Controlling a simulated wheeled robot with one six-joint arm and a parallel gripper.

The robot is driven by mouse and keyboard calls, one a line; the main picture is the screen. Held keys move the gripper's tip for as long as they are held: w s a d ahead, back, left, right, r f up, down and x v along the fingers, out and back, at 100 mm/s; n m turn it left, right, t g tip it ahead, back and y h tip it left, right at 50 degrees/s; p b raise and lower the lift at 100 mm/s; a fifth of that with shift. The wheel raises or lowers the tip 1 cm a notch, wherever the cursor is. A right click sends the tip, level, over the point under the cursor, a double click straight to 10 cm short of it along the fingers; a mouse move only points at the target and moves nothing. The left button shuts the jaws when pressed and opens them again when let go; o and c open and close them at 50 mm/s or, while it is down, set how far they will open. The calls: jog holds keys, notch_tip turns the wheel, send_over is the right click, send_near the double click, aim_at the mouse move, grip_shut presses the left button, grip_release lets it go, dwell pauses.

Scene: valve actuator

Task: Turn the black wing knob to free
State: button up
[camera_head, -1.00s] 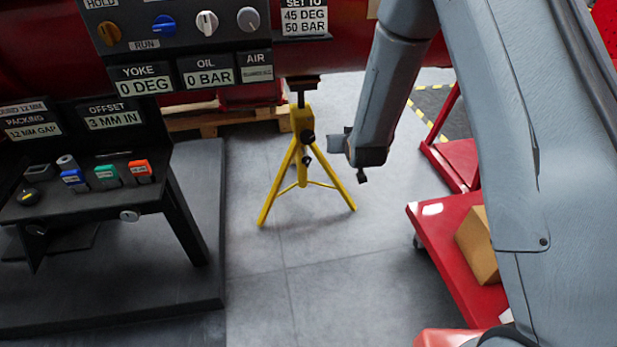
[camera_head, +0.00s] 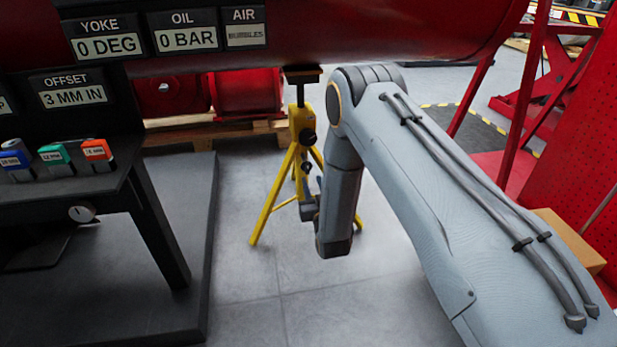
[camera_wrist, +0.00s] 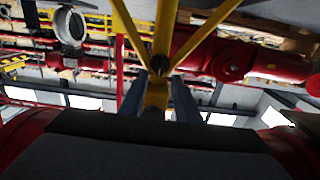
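A yellow tripod stand (camera_head: 299,160) stands under the red pipe. Two dark knobs show on its post in the head view, an upper one (camera_head: 307,137) and a lower one (camera_head: 306,167); I cannot tell which has wings. In the wrist view a dark round knob (camera_wrist: 161,65) shows on the yellow post, just beyond my fingertips. My gripper (camera_head: 309,207) is low beside the tripod's legs, partly hidden by my wrist. In the wrist view its two fingers (camera_wrist: 160,90) are apart with the yellow post visible between them. Nothing seems held.
The large red pipe (camera_head: 370,35) runs above the stand. A black bench (camera_head: 70,195) with coloured blocks is at left, on a dark platform (camera_head: 185,255). A pallet (camera_head: 220,133) lies behind. A cardboard box (camera_head: 570,238) is at right. Grey floor is free in front of the tripod.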

aim_at(308, 169)
jog(key=b+x, duration=0.2)
jog(key=x, duration=0.4)
jog(key=shift+w, duration=0.2)
grip_shut()
